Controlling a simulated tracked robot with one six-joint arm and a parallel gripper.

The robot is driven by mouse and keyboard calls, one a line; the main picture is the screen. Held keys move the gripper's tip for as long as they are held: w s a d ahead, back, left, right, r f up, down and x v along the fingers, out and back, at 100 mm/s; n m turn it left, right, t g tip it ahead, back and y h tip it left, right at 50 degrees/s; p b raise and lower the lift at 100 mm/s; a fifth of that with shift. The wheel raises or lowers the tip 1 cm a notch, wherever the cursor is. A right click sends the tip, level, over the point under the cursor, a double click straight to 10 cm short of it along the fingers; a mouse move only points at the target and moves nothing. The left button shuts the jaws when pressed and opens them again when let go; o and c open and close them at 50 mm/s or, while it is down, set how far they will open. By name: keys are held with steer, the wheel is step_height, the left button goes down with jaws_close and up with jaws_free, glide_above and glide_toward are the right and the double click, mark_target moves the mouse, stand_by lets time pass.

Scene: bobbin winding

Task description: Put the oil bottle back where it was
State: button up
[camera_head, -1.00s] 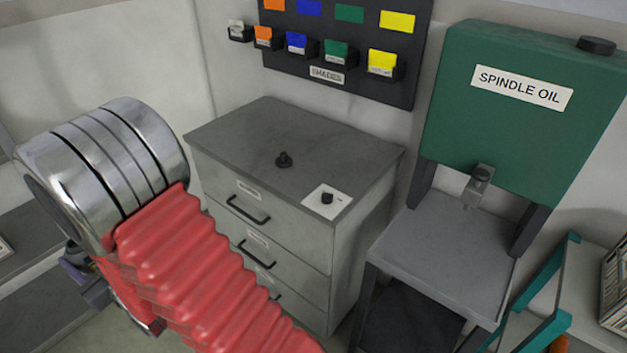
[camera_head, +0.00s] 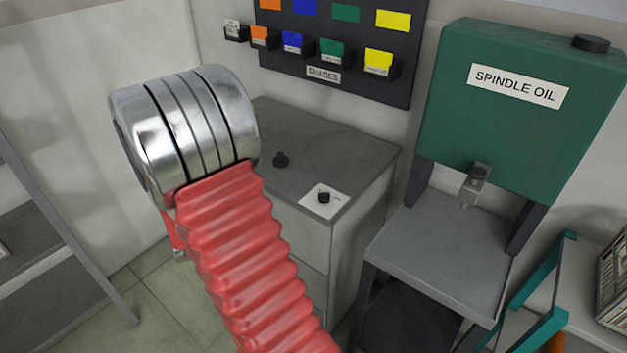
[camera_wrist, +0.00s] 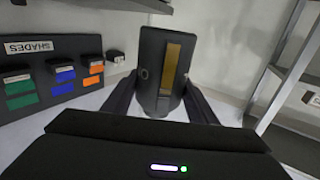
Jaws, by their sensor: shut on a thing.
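The oil bottle (camera_wrist: 153,72) appears in the wrist view as a dark body with an amber strip down its face. My gripper (camera_wrist: 160,103) is shut on it, one dark finger on each side. In the head view my own arm hides both the gripper and the bottle. The green spindle oil tank (camera_head: 520,120) with its small spout hangs at the right, above a grey stand (camera_head: 440,245).
Shelving (camera_head: 50,250) stands at left.

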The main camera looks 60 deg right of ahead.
steer(key=s+d+r+m+g+h, duration=0.2)
steer(key=s+d+m+g, duration=0.3)
steer(key=s+d, duration=0.9)
steer(key=s+d+r+m+g+h, duration=0.3)
steer(key=s+d+g, duration=0.6)
steer(key=s+d, duration=0.4)
steer(key=shift+s+d+m+h, duration=0.4)
steer(key=shift+d+m+h, duration=0.4)
steer(key=shift+m, duration=0.4)
steer(key=shift+f, duration=2.85)
steer(key=shift+f, duration=2.1)
steer(key=o, duration=1.5)
steer(key=shift+f, duration=0.15)
